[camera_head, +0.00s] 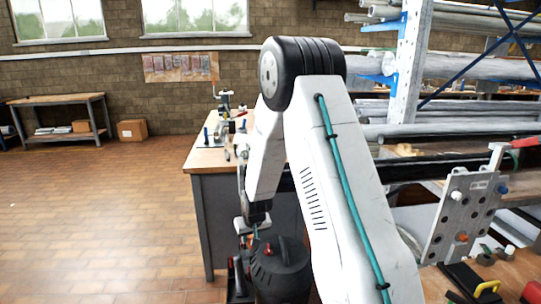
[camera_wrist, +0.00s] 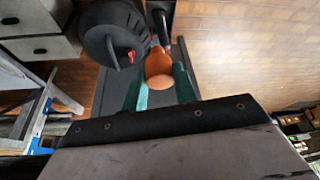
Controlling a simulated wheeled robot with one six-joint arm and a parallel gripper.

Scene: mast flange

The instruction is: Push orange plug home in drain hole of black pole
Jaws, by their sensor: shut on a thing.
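My gripper (camera_wrist: 161,85) has teal fingers and is shut on the orange plug (camera_wrist: 159,70), which shows its rounded orange body between them in the wrist view. In the head view my gripper (camera_head: 255,230) hangs low, left of the bench's near side, close to a black canister; the plug cannot be made out there. A black pole (camera_head: 425,166) lies roughly level at the right, behind my arm and running toward a grey flange plate (camera_head: 463,212) with white, blue and orange fittings. My arm covers part of the pole. I cannot see its drain hole.
A workbench (camera_head: 205,160) with tools stands behind my arm. A pipe rack (camera_head: 405,70) fills the right. The tiled floor at left is clear.

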